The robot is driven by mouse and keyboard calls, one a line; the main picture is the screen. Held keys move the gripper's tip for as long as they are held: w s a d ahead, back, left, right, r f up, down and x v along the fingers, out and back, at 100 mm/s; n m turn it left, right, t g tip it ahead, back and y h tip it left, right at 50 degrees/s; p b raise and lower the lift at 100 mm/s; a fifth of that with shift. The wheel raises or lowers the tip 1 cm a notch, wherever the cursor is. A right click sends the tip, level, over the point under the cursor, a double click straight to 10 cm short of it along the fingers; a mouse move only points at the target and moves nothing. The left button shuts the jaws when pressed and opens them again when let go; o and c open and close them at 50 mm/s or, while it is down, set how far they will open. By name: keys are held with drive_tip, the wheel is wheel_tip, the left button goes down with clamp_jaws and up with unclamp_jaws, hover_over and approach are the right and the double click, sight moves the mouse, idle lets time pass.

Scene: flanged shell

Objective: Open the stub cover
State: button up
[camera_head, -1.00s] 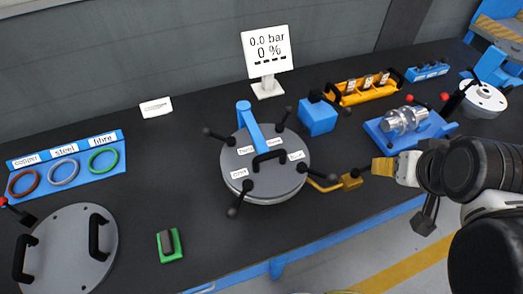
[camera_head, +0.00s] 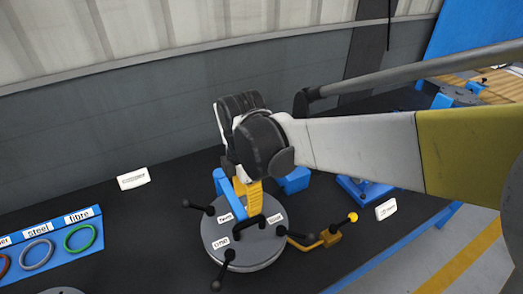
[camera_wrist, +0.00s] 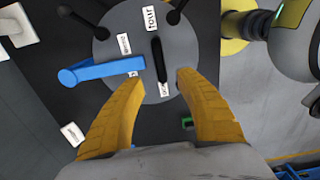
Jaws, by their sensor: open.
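The stub cover (camera_head: 240,250) is a round grey disc with small white labels, lying flat on the bench. A black bar handle (camera_head: 262,221) stands on it, and black ball-ended levers (camera_head: 222,270) stick out around its rim. A blue arm (camera_head: 232,198) reaches over it. My gripper (camera_head: 254,205) points down just above the cover, its yellow fingers open. In the wrist view, the handle (camera_wrist: 157,62) lies between the spread fingertips, the cover (camera_wrist: 125,20) behind it. The blue arm (camera_wrist: 100,71) is left of the handle. I cannot tell whether any finger touches the handle.
An orange bracket (camera_head: 330,238) with a yellow-knobbed lever sits right of the cover. A blue block (camera_head: 296,180) and a blue fixture (camera_head: 362,189) stand behind. A blue rack of rings (camera_head: 55,243) lies at left. Bench between rack and cover is clear.

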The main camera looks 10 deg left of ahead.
sight(249, 221)
wheel_tip(249, 221, down, 10)
drive_tip(key=b, duration=0.3)
drive_tip(key=shift+r, duration=0.2)
clamp_jaws()
